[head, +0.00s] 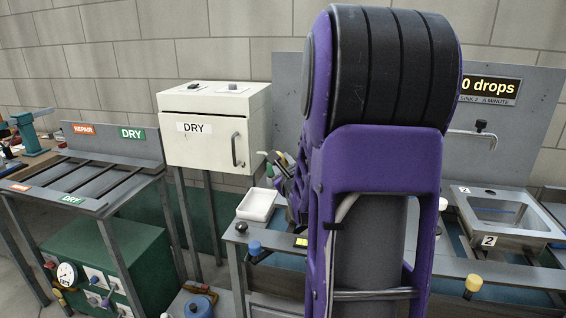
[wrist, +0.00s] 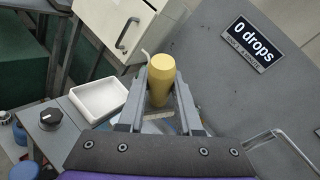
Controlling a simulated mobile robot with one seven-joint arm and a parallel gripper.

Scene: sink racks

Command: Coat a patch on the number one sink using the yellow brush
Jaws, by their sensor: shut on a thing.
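In the wrist view my gripper (wrist: 163,95) is shut on a yellow, rounded cylindrical handle (wrist: 161,78), which looks like the yellow brush. A thin pale piece sticks up beside it; the bristles cannot be made out. In the head view my purple and black arm covers the middle of the bench, and the gripper cannot be made out clearly. A metal sink (head: 505,215) marked 2 is at the right. No sink marked 1 can be seen; the area behind my arm is hidden.
A white tray (head: 257,204) lies on the bench left of my arm and shows in the wrist view (wrist: 99,98). A white DRY cabinet (head: 215,128) stands behind. A drying rack (head: 85,180) is at the left. A "0 drops" sign (head: 488,88) hangs above sink 2's tap (head: 480,130).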

